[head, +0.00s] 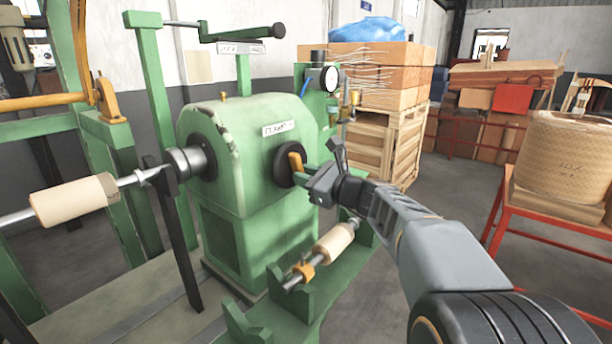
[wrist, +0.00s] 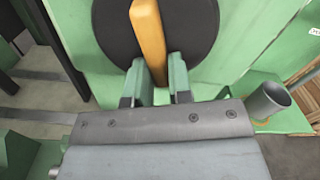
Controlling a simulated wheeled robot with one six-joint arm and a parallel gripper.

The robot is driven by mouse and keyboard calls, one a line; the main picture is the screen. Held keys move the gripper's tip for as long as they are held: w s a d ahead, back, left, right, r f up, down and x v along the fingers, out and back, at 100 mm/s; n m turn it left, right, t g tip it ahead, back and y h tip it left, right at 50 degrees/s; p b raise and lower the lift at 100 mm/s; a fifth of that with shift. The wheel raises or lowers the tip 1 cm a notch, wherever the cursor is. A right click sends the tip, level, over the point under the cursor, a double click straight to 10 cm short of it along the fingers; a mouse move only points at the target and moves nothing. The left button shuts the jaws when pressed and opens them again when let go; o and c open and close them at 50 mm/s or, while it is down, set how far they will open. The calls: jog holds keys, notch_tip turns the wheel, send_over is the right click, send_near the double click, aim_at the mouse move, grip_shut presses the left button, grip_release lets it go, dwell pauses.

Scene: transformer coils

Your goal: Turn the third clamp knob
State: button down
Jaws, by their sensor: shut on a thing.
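A round black knob (head: 282,168) with an upright orange grip bar (head: 295,161) sits on the right face of the green machine (head: 268,205). In the wrist view the black disc (wrist: 109,32) fills the top middle, with the orange bar (wrist: 147,35) standing across it, slightly tilted. My gripper (head: 308,180) reaches the knob from the right. In the wrist view my gripper's green fingers (wrist: 159,78) stand on either side of the bar's lower end, shut on it. The fingertips partly hide the disc's lower edge. I cannot tell which knob in order this is.
A cream coil on a shaft (head: 334,240) with an orange collar lies on the green bracket below my gripper. A pressure gauge (head: 329,78) and brass valve fittings stand above. Wooden crates (head: 385,135) are behind. A red stand (head: 545,205) with a large roll is at right.

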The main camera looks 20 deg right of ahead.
jog(key=c, duration=1)
grip_release()
jog(key=shift+c, duration=0.2)
jog(key=v, duration=1.3)
jog(key=shift+s+d+p, duration=0.25)
jog(key=shift+s+p, duration=0.05)
jog(key=shift+p, duration=0.15)
